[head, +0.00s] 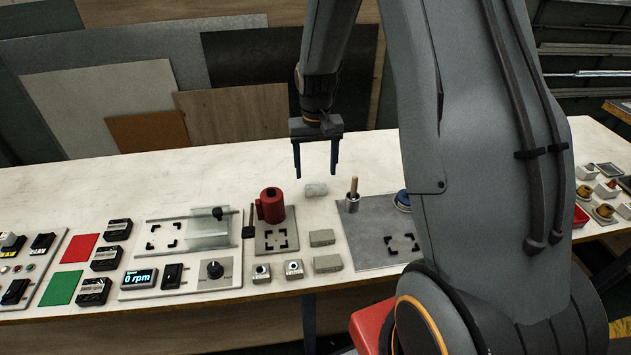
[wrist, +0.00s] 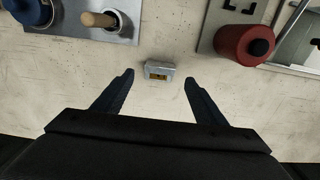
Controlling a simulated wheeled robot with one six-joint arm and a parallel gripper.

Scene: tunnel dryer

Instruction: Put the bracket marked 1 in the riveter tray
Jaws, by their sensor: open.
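My gripper (head: 316,172) is open and empty above the bench, fingers pointing down. A small grey block (head: 316,190) lies on the bench just below the fingertips. I cannot tell which piece is the riveter tray.
A red cylinder (head: 270,205) stands on a plate with corner marks, left of the block. A grey plate (head: 365,255) to the right carries a wooden-handled tool (head: 353,190). A speed display (head: 139,279) sits at left. My arm hides part of the right bench.

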